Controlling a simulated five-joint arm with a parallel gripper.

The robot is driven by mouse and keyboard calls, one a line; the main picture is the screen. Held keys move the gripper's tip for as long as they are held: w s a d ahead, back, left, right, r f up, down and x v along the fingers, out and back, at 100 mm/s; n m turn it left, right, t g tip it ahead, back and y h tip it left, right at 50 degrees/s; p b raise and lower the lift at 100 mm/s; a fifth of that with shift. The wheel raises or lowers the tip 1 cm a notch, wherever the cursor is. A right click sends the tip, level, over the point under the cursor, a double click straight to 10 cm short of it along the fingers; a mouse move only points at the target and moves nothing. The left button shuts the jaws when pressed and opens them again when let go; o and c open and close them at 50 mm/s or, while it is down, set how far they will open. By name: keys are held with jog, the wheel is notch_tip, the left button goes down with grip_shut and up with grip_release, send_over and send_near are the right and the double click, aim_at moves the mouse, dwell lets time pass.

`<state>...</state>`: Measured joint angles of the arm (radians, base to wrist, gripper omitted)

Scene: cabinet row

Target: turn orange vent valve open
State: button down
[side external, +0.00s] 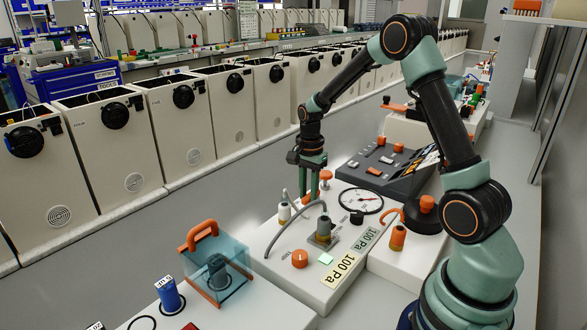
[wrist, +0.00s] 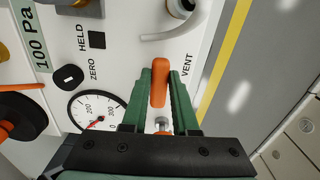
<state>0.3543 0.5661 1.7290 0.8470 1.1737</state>
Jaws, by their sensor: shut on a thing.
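The orange vent valve handle (wrist: 159,85) stands between my green fingers in the wrist view, lengthwise along them, beside the printed VENT label. My gripper (wrist: 161,78) is shut on this handle, one finger against each side. A silver stem shows just below it, with a bit of orange partly hidden by the gripper's black body. In the side view my gripper (side external: 313,190) points down at the back of the white panel box (side external: 285,255); the handle is hard to make out there.
A pressure gauge (wrist: 98,110) lies close beside the valve, and a grey hose (side external: 310,210) arches near my fingers. An orange knob (side external: 300,258) and a grey fitting (side external: 323,232) stand on the same box. A clear cover with an orange handle (side external: 198,235) is in front.

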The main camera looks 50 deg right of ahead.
jog(key=n, duration=0.2)
jog(key=s+n, duration=0.1)
jog(key=n, duration=0.1)
jog(key=shift+s+d+n, duration=0.2)
jog(key=shift+n, duration=0.1)
jog(key=n, duration=0.3)
jog(key=s+n, duration=0.1)
jog(key=shift+d+r+n, duration=0.1)
jog(key=shift+d+n, duration=0.2)
jog(key=shift+d, duration=0.1)
jog(key=n, duration=0.2)
jog(key=s+d+n, duration=0.1)
jog(key=n, duration=0.1)
jog(key=shift+d, duration=0.15)
jog(key=shift+d+n, duration=0.3)
jog(key=shift+n, duration=0.75)
jog(key=shift+d+n, duration=0.3)
jog(key=shift+n, duration=0.75)
jog(key=c, duration=0.7)
grip_release()
